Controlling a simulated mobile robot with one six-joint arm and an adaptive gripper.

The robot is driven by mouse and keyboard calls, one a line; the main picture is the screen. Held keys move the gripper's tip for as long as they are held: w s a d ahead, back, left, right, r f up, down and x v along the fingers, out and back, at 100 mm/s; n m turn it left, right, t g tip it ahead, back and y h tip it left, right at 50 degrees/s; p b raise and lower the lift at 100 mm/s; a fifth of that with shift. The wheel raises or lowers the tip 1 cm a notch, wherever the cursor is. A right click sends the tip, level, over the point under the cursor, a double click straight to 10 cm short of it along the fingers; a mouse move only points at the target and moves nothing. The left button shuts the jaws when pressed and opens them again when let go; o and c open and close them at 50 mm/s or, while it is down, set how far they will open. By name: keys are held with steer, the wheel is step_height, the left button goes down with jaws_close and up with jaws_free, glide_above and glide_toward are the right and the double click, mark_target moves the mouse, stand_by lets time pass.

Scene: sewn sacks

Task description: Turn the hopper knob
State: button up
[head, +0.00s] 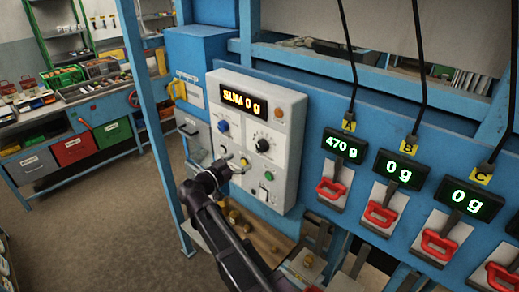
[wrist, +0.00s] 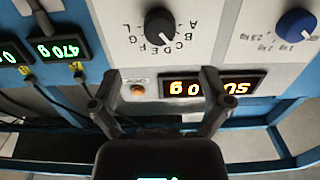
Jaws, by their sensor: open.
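The black hopper knob (head: 262,145) sits on the white dial face of the grey control box (head: 289,104), right of a blue knob (head: 223,126). In the wrist view, which is upside down, the black knob (wrist: 160,22) shows at the top, ringed by letters from A to L. The blue knob (wrist: 296,22) is at the upper right there. My gripper (head: 223,168) is in front of the lower part of the box in the head view.
The box's display (head: 243,102) reads SUM 0 g. To the right, scale displays read 470 g (head: 342,147), 0 g (head: 399,171) and 0 g (head: 471,200), above red handles (head: 380,214). A blue post (head: 147,110) stands left of the box.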

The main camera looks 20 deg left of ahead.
mark_target(259, 148)
steer(key=x, duration=0.9)
steer(key=shift+w, duration=0.1)
steer(key=c, duration=1.2)
